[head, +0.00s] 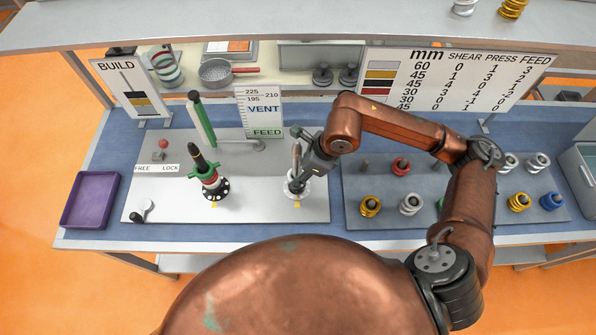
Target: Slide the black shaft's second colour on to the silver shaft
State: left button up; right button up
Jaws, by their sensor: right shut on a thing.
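The black shaft (196,159) stands upright at left on the pale base plate, with a green and a red band around its lower part. The silver shaft (297,156) stands to its right over a round pale flange (303,193). My left gripper is not in view.
A grey tray (388,222) at right holds yellow, silver, red and blue elements. A purple bin (91,200) is at far left. A green upright bar (201,121) stands behind the black shaft. BUILD (131,91) and feed (455,80) boards stand behind.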

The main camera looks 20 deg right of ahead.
jog(key=o, duration=1.2)
jog(key=shift+f, duration=0.1)
jog(key=shift+o, duration=0.2)
jog(key=v, duration=1.2)
jog(key=shift+a, duration=0.1)
